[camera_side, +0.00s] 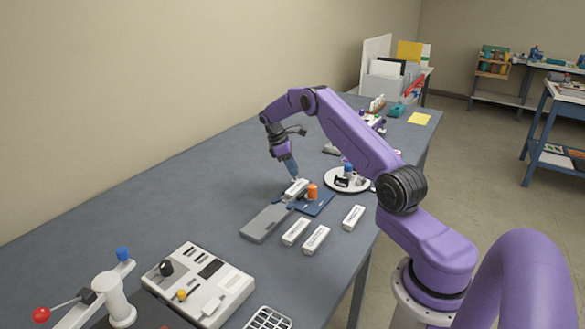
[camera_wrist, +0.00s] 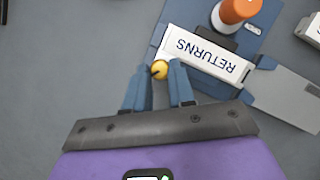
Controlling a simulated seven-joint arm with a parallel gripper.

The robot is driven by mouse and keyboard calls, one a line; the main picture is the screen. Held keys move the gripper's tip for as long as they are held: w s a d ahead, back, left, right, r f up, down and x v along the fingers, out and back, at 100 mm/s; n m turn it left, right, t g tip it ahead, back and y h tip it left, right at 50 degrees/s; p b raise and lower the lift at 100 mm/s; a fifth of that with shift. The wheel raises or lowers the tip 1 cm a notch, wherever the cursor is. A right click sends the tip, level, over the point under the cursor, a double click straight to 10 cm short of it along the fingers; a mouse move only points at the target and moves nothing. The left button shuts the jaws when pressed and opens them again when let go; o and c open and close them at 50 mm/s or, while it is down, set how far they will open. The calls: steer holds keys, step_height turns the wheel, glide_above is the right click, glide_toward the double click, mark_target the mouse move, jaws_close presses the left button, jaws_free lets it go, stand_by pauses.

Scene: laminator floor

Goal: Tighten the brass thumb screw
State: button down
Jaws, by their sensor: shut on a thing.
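The brass thumb screw (camera_wrist: 159,68) shows in the wrist view as a small round yellow head with a dark mark. It sits at the left end of a white block lettered RETURNS (camera_wrist: 207,53). My gripper (camera_wrist: 161,75) has its two blue fingers on either side of the screw head, shut on it. In the side view my gripper (camera_side: 294,176) points down at the white block (camera_side: 297,187), and the screw cannot be made out there. The block lies on a blue plate (camera_side: 320,204), which also shows in the wrist view (camera_wrist: 262,38).
An orange cylinder (camera_side: 312,191) stands close beside the block. A grey flat bar (camera_side: 265,222) extends from the plate. Loose white blocks (camera_side: 295,231) lie in front. A round white base (camera_side: 359,184) stands behind right, and a control box (camera_side: 222,286) near front left. The table's left side is clear.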

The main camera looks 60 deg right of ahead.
steer(key=m, duration=0.2)
steer(key=m+y, duration=0.2)
steer(key=m, duration=0.1)
steer(key=shift+w+d+m+g, duration=0.1)
steer(key=shift+d+m+g, duration=0.15)
steer(key=shift+m+g, duration=0.05)
steer(key=m+y, duration=0.2)
steer(key=m, duration=0.3)
steer(key=shift+d, duration=0.2)
steer(key=shift+m, duration=0.3)
steer(key=c, duration=0.9)
jaws_free()
steer(key=shift+c, duration=0.2)
